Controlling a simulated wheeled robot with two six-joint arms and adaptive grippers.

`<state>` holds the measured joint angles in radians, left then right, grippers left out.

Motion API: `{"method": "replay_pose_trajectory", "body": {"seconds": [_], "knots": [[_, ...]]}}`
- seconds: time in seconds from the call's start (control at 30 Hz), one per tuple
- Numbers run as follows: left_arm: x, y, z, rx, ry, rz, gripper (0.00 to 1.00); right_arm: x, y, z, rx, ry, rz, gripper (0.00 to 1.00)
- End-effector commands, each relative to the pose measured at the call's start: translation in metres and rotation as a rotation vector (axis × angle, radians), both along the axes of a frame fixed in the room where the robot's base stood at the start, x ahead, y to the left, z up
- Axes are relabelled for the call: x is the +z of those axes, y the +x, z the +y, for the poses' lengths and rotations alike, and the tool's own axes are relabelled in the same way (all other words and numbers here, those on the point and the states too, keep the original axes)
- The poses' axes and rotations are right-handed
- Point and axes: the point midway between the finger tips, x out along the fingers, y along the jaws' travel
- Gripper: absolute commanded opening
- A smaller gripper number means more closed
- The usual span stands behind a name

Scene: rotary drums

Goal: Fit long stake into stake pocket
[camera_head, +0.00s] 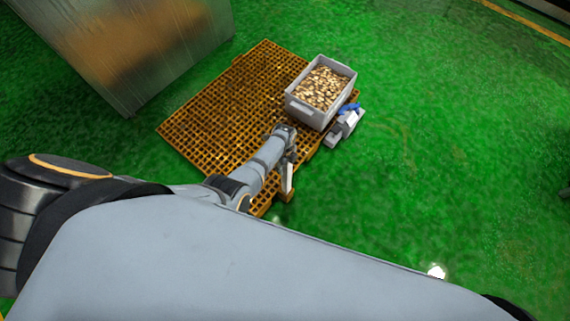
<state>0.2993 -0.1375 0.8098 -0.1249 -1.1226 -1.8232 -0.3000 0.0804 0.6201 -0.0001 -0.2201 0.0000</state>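My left arm reaches in over an orange grid pallet (215,115). Its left gripper (287,178) hangs from the wrist near the pallet's front right corner, small and pointing down the picture. A pale, narrow piece shows at its end. I cannot tell whether this is a finger or something held, nor whether the gripper is open or shut. I cannot make out a long stake or a stake pocket for sure. My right gripper is not in view.
A grey bin (292,108) full of small brownish pieces stands on the pallet's right side. Grey blocks (346,124) with a blue item (349,107) lie beside it. A large metal-sided box (130,50) stands upper left. Green floor at right is clear.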

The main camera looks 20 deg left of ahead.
Motion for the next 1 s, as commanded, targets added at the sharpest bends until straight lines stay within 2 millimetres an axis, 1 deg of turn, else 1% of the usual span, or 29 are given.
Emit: {"method": "replay_pose_trajectory", "body": {"seconds": [0.33,0.47,0.57,0.8,0.9,1.0], "knots": [[0.0,-0.001,0.0,0.0,0.001,0.002,0.6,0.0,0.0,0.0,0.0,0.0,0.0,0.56],[0.008,0.0,0.0,0.0,0.0,0.0,0.6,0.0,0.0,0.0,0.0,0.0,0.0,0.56],[0.022,0.0,0.0,0.001,-0.001,-0.002,0.6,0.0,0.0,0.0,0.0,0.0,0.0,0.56],[0.077,0.001,0.001,0.001,-0.001,-0.004,0.6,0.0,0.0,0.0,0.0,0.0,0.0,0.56],[0.097,0.001,0.002,0.001,-0.001,-0.002,0.6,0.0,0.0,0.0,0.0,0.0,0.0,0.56],[0.111,0.001,0.002,0.0,0.0,-0.001,0.6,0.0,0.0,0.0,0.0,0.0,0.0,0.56]]}}
